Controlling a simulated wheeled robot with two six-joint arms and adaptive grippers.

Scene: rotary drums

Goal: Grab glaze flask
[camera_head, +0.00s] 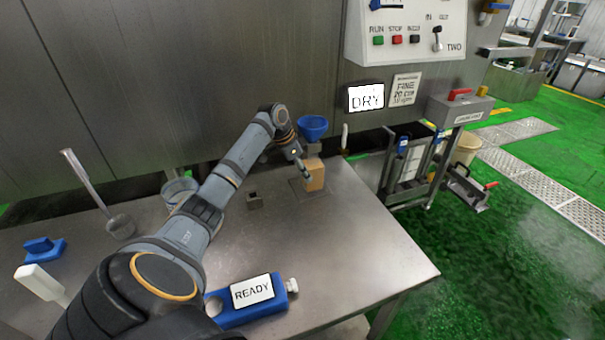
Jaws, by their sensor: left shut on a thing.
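The glaze flask appears to be the tan, box-shaped container (315,176) near the far edge of the metal table. It stands upright on or just above a dark square plate (297,187). My left gripper (305,168) reaches it from the left and is shut on it near its upper part. The fingers are small in the picture and hide part of its left side. A blue funnel-shaped cup (313,128) shows just above and behind the flask. My right gripper is not in view.
A small grey block (254,200) sits left of the flask. A blue device marked READY (252,291) lies at the table's front. The table's right half is clear.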

